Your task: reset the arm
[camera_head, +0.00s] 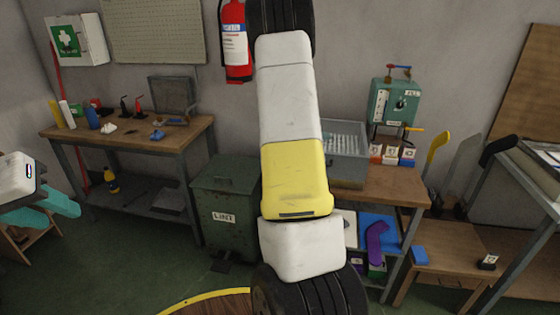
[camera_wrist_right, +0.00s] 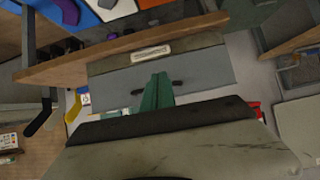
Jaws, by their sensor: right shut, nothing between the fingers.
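My left gripper (camera_head: 48,205) is at the left edge of the head view, with teal fingers beside its white wrist. It is partly cut off by the frame, and I cannot tell whether its fingers touch. My right gripper (camera_wrist_right: 157,91) shows in the right wrist view, its teal fingers shut together with nothing between them. A white and yellow link of my own arm stands upright across the middle of the head view and hides part of the room. The right gripper does not show clearly in the head view.
A workbench (camera_head: 185,134) with tools stands at the left. A green lint bin (camera_head: 225,205) stands beside it. A right bench (camera_head: 395,187) holds a green machine (camera_head: 394,102) and small boxes. A low table (camera_head: 450,258) and grey-framed table are at the right. Green floor is open at left.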

